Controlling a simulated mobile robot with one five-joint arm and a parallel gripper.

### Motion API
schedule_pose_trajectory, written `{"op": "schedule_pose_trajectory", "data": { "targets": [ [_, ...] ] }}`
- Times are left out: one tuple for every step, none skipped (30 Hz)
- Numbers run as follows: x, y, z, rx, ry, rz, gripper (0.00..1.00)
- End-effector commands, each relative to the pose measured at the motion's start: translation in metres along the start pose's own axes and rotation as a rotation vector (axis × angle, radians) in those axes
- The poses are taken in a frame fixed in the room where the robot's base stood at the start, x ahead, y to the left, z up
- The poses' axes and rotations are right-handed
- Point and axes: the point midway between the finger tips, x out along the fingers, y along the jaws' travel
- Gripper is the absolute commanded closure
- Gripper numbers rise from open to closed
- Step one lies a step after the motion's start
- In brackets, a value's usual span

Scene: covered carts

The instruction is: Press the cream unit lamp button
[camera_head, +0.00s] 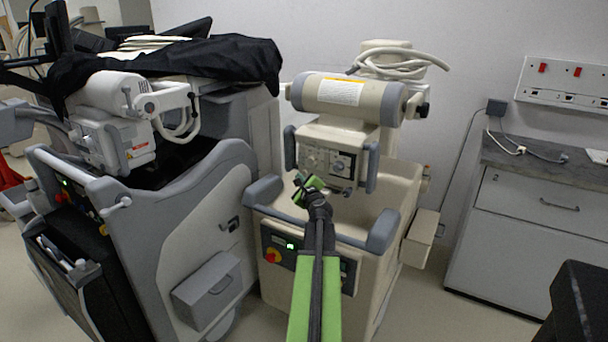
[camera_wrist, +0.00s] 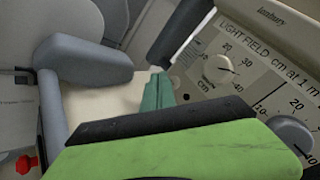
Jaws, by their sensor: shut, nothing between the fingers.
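The cream unit (camera_head: 340,200) stands in the middle of the head view. Its head carries a grey-faced control panel (camera_head: 328,163) with knobs. In the wrist view the panel (camera_wrist: 262,78) shows at the right, tilted, with a "LIGHT FIELD" scale, a light knob (camera_wrist: 218,69) and a grey knob (camera_wrist: 291,135). A small black round spot (camera_wrist: 213,97) lies below the light knob; I cannot tell whether it is the lamp button. My green and black gripper (camera_head: 303,184) is shut and empty, just below and in front of the panel's left part. Contact cannot be judged.
A grey unit (camera_head: 190,200) under a black cover (camera_head: 215,62) stands close on the left. The cream unit's grey bumpers (camera_head: 383,230) flank my arm. A red knob (camera_head: 272,256) sits low on its front. A counter with drawers (camera_head: 540,205) stands right; floor between is clear.

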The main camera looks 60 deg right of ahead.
Motion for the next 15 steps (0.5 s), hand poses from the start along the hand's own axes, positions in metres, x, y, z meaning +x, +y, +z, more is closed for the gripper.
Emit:
{"op": "schedule_pose_trajectory", "data": {
  "targets": [
    [0.0000, 0.0000, 0.0000, 0.000, 0.000, 0.000, 1.00],
    [0.0001, -0.0001, -0.0001, 0.000, 0.000, 0.000, 1.00],
    [0.0005, -0.0003, -0.0003, 0.000, 0.000, 0.000, 1.00],
    [0.0009, -0.0006, -0.0005, 0.000, 0.000, 0.000, 1.00],
    [0.0016, -0.0010, -0.0009, 0.000, 0.000, 0.000, 1.00],
    [0.0027, -0.0018, -0.0017, 0.000, 0.000, 0.000, 1.00],
    [0.0036, -0.0024, -0.0023, 0.000, 0.000, 0.000, 1.00],
    [0.0045, -0.0031, -0.0029, 0.000, 0.000, 0.000, 1.00],
    [0.0056, -0.0039, -0.0036, 0.000, 0.000, 0.000, 1.00],
    [0.0061, -0.0043, -0.0040, 0.000, 0.000, 0.000, 1.00],
    [0.0064, -0.0045, -0.0043, 0.000, 0.000, 0.000, 1.00],
    [0.0064, -0.0046, -0.0043, 0.000, 0.000, 0.000, 1.00],
    [0.0063, -0.0045, -0.0043, 0.000, 0.000, 0.000, 1.00],
    [0.0061, -0.0044, -0.0042, 0.000, 0.000, 0.000, 1.00],
    [0.0061, -0.0043, -0.0041, 0.000, 0.000, 0.000, 1.00]
  ]
}}
